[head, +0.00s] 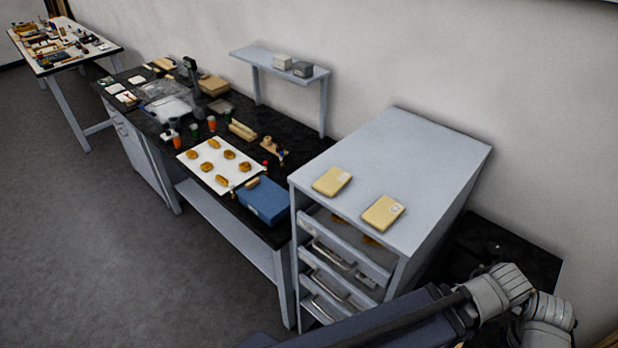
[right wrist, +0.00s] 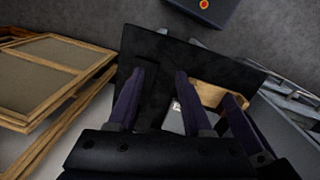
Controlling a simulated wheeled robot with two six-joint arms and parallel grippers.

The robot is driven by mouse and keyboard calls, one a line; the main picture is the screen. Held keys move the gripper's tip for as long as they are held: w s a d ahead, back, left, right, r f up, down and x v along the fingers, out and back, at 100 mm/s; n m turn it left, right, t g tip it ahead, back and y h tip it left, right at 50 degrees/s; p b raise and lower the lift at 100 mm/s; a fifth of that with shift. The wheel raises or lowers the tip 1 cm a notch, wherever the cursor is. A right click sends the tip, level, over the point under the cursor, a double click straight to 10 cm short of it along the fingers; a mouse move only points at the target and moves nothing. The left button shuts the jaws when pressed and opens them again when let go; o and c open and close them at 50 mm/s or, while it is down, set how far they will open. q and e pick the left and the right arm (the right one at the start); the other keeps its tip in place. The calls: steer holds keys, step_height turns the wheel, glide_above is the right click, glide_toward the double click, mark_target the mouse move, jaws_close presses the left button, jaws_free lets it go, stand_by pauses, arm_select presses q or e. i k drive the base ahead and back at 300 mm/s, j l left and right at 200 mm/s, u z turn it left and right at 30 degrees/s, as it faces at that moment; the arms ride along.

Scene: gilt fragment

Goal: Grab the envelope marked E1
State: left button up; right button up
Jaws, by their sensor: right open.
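Two tan envelopes lie flat and apart on top of the grey drawer cabinet (head: 420,150) in the head view. One envelope (head: 328,182) is on the left and the other envelope (head: 378,216) is on the right, nearer the front edge. Each has a small white label, too small to read, so I cannot tell which is E1. My right gripper (right wrist: 160,78) is open in the right wrist view, with dark fingers and nothing seen between them. No envelope shows clearly in that view. My left gripper is not in view.
A black-topped bench holds a white sheet (head: 203,180) with several brown pieces and a blue box (head: 263,202) beside the cabinet. A wall shelf (head: 268,62) is behind. Wooden frames (right wrist: 62,62) and a dark panel (right wrist: 220,65) are near my right gripper.

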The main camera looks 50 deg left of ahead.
mark_target(332, 182)
steer(key=u, duration=1.6)
steer(key=k+j+z, duration=0.15)
steer(key=j, duration=0.15)
